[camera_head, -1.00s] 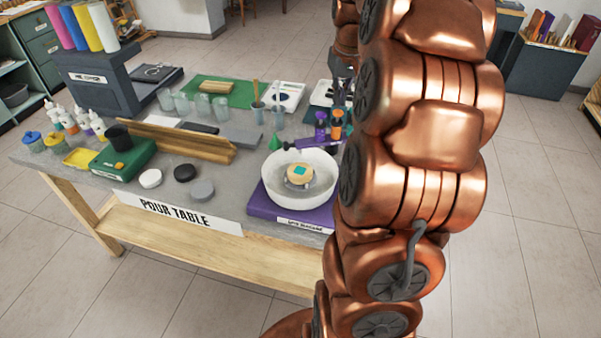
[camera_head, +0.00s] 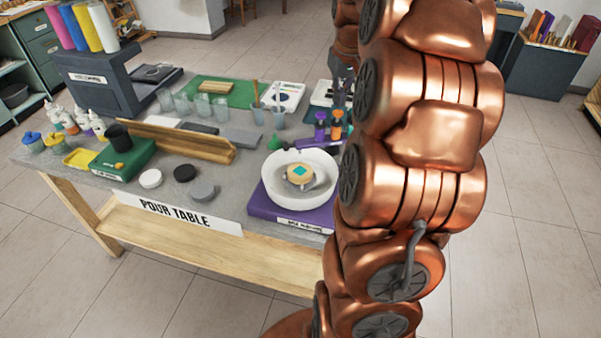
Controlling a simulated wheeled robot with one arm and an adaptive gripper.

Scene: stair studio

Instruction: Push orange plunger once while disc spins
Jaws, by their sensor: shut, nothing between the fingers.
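The orange plunger (camera_head: 337,117) stands upright at the right end of the table, beside a purple plunger (camera_head: 320,118). A round pale disc (camera_head: 300,178) with a teal square on top lies inside a white bowl (camera_head: 301,203) on a purple base (camera_head: 268,208). My gripper (camera_head: 340,103) shows as small dark fingers, shut and empty, just above the orange plunger. I cannot tell whether the fingertips touch it. My copper arm hides part of the area to the right.
Cups (camera_head: 203,105), a wooden rail (camera_head: 180,139) and round pucks (camera_head: 184,173) stand left of the bowl. A green box (camera_head: 122,160) and small bottles (camera_head: 68,122) are at the far left. Scales (camera_head: 286,96) lie at the back.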

